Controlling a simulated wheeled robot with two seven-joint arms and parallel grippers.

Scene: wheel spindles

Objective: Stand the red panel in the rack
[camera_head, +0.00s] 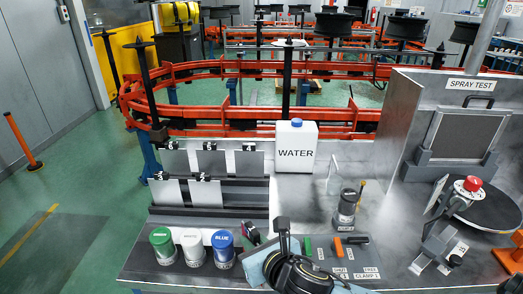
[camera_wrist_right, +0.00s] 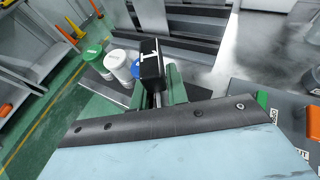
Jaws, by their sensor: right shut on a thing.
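My right gripper (camera_head: 262,243) comes in at the bottom centre of the head view. In the right wrist view its fingers (camera_wrist_right: 165,86) are shut on a black clip (camera_wrist_right: 151,60) with a white mark like a 1. The clip also shows in the head view (camera_head: 251,231), with a small reddish patch beside it. No red panel face can be made out; any panel below the clip is hidden. The dark rack (camera_head: 243,198) holds several grey panels with numbered black clips, three in the upper row and two at the left of the lower row. My left gripper is out of view.
Green (camera_head: 161,244), white (camera_head: 192,247) and blue (camera_head: 223,247) cans stand in front of the rack. A white water jug (camera_head: 296,147) stands behind its right end. The lower row is bare at its right. A grey tool mat (camera_head: 345,262) lies at right.

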